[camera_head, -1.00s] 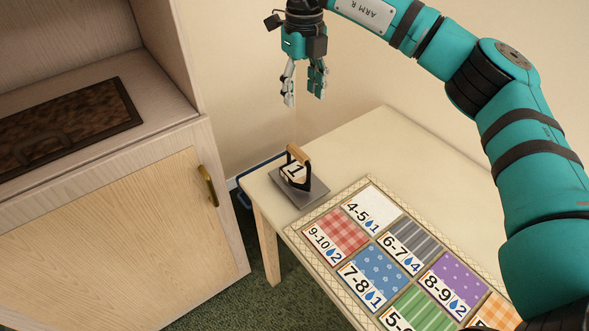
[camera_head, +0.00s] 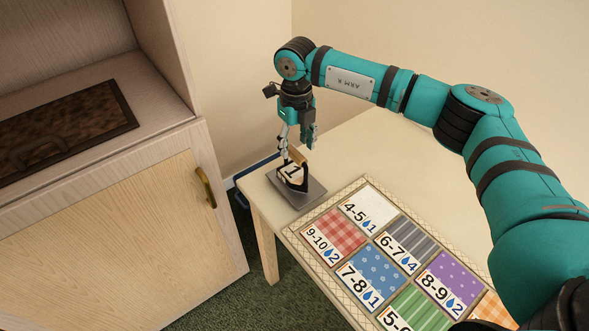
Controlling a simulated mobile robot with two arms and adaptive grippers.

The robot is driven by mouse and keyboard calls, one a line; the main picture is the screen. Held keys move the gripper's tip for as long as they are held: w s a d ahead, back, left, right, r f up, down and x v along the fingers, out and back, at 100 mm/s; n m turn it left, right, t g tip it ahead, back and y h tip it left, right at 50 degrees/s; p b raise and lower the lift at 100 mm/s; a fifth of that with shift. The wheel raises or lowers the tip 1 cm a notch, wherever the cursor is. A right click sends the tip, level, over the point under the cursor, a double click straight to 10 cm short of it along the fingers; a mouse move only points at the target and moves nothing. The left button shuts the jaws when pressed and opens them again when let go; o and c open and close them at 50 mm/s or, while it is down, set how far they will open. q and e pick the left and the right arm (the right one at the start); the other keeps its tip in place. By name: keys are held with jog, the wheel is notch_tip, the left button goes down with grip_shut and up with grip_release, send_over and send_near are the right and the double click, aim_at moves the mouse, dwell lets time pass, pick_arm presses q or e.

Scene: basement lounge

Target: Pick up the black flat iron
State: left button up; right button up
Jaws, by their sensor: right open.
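The black flat iron (camera_head: 304,184) has a wooden handle and a white label with a "1". It stands on a grey metal plate (camera_head: 297,200) at the table's far left corner. My right gripper (camera_head: 297,150) is open and points down just above and behind the iron's handle. One finger reaches close to the handle; I cannot tell whether it touches. My left gripper is not in view.
The pale table (camera_head: 375,150) carries a patterned mat (camera_head: 290,232) with several numbered fabric squares in front of the iron. A wooden cabinet (camera_head: 110,240) with a brass handle stands at the left. The table's back is clear.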

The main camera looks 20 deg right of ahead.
aim_at(294, 150)
jog(key=shift+a+f+p, duration=0.2)
jog(key=shift+f+p, duration=0.1)
jog(key=shift+f, duration=1.65)
jog(key=c, duration=1.1)
grip_shut()
jog(key=shift+r, duration=0.15)
